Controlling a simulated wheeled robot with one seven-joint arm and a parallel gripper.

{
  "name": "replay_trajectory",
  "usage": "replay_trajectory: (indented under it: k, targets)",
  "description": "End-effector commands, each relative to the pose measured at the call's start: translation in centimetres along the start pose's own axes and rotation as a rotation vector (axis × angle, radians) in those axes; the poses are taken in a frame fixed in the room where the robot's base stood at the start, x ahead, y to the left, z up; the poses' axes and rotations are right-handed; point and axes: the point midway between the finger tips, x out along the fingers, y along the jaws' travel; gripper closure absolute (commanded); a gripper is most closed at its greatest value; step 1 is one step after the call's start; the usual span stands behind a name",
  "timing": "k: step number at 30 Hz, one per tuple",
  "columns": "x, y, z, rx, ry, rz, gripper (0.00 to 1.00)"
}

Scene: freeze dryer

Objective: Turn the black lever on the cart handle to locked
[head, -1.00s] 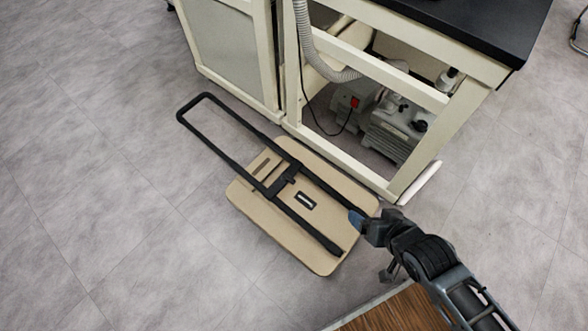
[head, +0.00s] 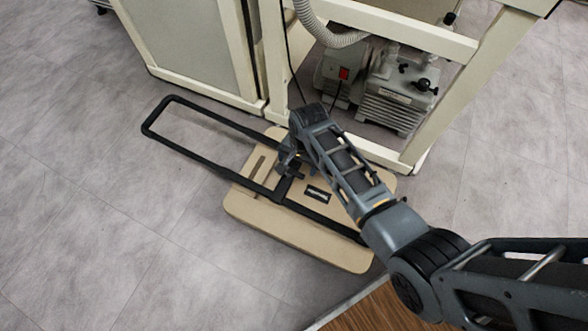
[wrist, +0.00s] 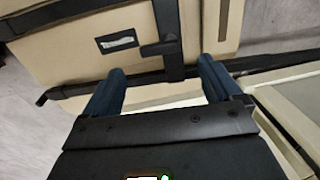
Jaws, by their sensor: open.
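The cart (head: 335,254) is a beige platform lying on the floor, with its black handle (head: 192,108) folded flat along it. The wrist view shows the handle's black crossbar (wrist: 168,22) and a short black lever (wrist: 158,48) sticking out sideways from it. My gripper (wrist: 160,80) is open, with its two blue fingers apart. The lever appears just beyond the gap between the fingertips, and nothing is held. I cannot tell the exact distance. In the head view my gripper (head: 289,160) is over the crossbar area, and my arm hides part of the cart and the lever.
A cream-framed bench (head: 389,17) stands close behind the cart, with a pump (head: 395,100) on its lower level and a grey hose (head: 328,36). A label (wrist: 117,41) lies beside the lever. Open grey floor (head: 90,220) lies to the left.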

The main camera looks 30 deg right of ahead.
Motion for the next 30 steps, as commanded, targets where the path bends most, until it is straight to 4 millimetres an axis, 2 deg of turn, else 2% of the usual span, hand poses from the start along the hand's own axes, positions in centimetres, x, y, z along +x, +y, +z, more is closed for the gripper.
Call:
replay_trajectory:
  k: [1,6,12,24,30]
  targets:
    - [1.2,0.1,0.1,-0.001,-0.001,0.001,0.08]
    - [3.9,0.1,0.1,-0.001,-0.001,0.001,0.08]
    - [6.1,0.1,0.0,-0.001,0.001,0.0,0.08]
    - [6.5,0.1,0.0,-0.002,0.002,-0.001,0.09]
    - [6.5,0.1,0.0,-0.002,0.002,-0.001,0.29]
